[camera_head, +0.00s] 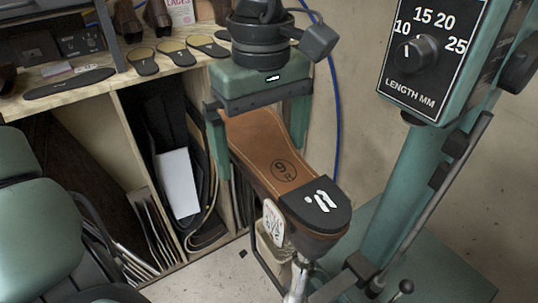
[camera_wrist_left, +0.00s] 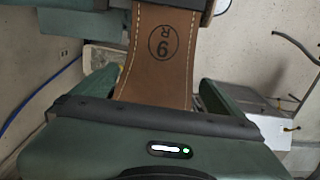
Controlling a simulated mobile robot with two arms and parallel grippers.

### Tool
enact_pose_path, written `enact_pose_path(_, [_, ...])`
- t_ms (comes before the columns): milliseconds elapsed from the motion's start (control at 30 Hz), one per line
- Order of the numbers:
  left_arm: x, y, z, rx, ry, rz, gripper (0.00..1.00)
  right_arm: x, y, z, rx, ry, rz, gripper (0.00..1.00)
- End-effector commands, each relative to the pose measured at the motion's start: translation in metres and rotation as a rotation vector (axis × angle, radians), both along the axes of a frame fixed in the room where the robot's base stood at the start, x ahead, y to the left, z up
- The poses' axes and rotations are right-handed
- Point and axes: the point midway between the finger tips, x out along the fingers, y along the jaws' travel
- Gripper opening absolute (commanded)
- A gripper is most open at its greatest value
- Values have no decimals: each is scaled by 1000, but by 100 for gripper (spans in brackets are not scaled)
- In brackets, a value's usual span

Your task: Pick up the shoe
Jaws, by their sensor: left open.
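The shoe (camera_head: 272,160) is sole-up on a metal post (camera_head: 299,280) of the green machine. Its tan leather sole is stamped "9 R", and its black heel (camera_head: 318,204) with pale marks faces the front. A white tag (camera_head: 273,223) hangs at its side. My left gripper (camera_head: 260,160) is open, with its green fingers on either side of the sole's far part. In the left wrist view the sole (camera_wrist_left: 160,55) runs between the fingers; whether they touch it cannot be told. The gripper body hides the shoe's far end. My right gripper is not seen.
The machine's column (camera_head: 400,190) and its "LENGTH MM" dial box (camera_head: 436,55) stand close on the right. A lever rod (camera_head: 440,200) slants beside the column. A wooden bench (camera_head: 185,70) with several soles and storage below is behind left.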

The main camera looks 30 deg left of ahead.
Motion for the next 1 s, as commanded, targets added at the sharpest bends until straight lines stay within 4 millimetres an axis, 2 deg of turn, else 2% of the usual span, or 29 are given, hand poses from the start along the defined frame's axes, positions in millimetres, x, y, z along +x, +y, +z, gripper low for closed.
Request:
enact_pose_path(200, [4,1,-27,-1,6,0,100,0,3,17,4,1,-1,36])
enact_pose_path(333, [5,1,-46,-2,2,3,100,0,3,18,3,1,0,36])
enact_pose_path(633, [6,1,-52,-3,-2,3,100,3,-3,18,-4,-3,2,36])
enact_pose_path(667, [6,1,-52,-3,-2,3,94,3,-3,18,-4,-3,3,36])
enact_pose_path(900, [6,0,-52,-3,-2,4,28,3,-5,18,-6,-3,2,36])
enact_pose_path(933, [6,0,-51,-4,-4,4,24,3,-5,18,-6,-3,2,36])
enact_pose_path(1000, [6,0,-51,-4,-4,4,24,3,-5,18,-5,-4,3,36])
